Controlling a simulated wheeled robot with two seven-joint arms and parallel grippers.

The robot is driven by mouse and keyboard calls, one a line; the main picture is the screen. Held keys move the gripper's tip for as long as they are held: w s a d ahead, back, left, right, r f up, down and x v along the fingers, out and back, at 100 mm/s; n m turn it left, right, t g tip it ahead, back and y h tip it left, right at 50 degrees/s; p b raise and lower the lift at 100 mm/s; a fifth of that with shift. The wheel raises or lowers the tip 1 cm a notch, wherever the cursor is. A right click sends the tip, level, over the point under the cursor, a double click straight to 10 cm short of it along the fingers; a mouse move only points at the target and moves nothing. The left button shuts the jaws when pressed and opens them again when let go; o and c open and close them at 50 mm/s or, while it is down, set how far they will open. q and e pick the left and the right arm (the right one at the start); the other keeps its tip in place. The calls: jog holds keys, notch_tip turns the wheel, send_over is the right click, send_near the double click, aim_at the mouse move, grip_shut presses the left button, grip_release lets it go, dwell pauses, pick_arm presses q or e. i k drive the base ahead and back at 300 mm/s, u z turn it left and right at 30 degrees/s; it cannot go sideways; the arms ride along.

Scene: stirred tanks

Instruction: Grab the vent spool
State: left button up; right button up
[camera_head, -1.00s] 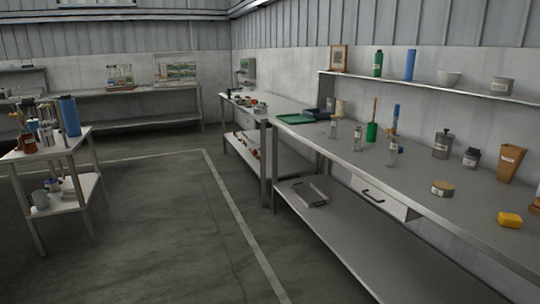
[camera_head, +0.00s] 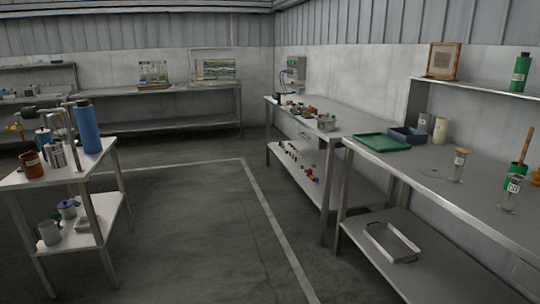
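I cannot tell which object is the vent spool. A pale cylinder (camera_head: 440,130) stands at the back of the right bench, beside a clear jar (camera_head: 423,122) and a dark blue bin (camera_head: 407,136). Several small parts (camera_head: 300,108), too small to tell apart, lie on the bench further back. More small coloured parts (camera_head: 300,160) lie on its lower shelf. Neither of my grippers is in view.
The right bench (camera_head: 420,170) carries a green tray (camera_head: 382,142) and glass vessels (camera_head: 459,165). A trolley (camera_head: 48,176) with a blue cylinder (camera_head: 87,127) and mugs stands left. Another bench (camera_head: 200,90) lines the back wall. The floor (camera_head: 190,230) between is clear.

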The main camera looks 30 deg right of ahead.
aim_at(458, 167)
jog(key=z, duration=0.2)
jog(key=i, duration=2)
jog(key=z, duration=0.85)
